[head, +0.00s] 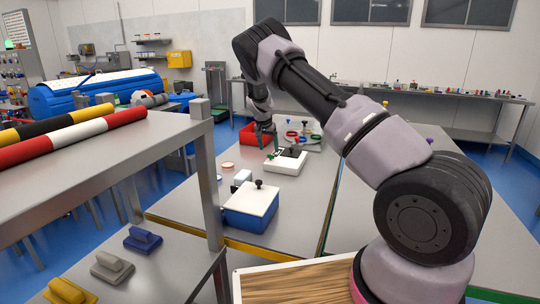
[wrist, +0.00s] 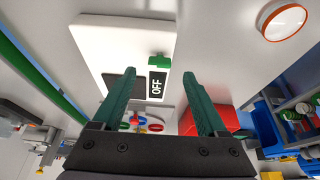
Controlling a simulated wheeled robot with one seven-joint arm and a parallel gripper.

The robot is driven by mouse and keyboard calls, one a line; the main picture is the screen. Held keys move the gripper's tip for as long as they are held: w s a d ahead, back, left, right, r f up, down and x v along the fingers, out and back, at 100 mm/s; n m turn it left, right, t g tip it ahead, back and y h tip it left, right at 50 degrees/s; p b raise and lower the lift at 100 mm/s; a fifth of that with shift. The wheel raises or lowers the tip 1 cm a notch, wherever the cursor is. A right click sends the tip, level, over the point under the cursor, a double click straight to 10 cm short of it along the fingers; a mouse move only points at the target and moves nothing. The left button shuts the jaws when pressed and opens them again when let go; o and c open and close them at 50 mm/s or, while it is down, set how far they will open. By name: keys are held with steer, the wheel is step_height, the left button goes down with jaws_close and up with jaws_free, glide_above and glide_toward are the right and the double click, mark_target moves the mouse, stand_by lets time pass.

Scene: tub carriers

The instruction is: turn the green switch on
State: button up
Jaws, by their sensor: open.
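The green switch (wrist: 158,61) is a small green piece on a white box (wrist: 110,35) in the wrist view. In the head view the white box (head: 285,164) stands on the grey table, below my gripper (head: 265,138). My gripper's two green fingers (wrist: 160,108) are open and empty. In the wrist view the switch lies beyond the fingertips, roughly between them in the picture; I see no contact. A dark patch (wrist: 120,82) on the box is partly behind the left finger.
A blue box with a white lid (head: 250,205) and black knob stands nearer on the table. A red bin (head: 248,134) is behind the gripper. Coloured rings (head: 292,134) lie beyond the white box. An orange-rimmed white disc (wrist: 284,21) lies beside it.

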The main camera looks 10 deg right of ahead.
mark_target(270, 155)
steer(key=x, duration=0.5)
jaws_close()
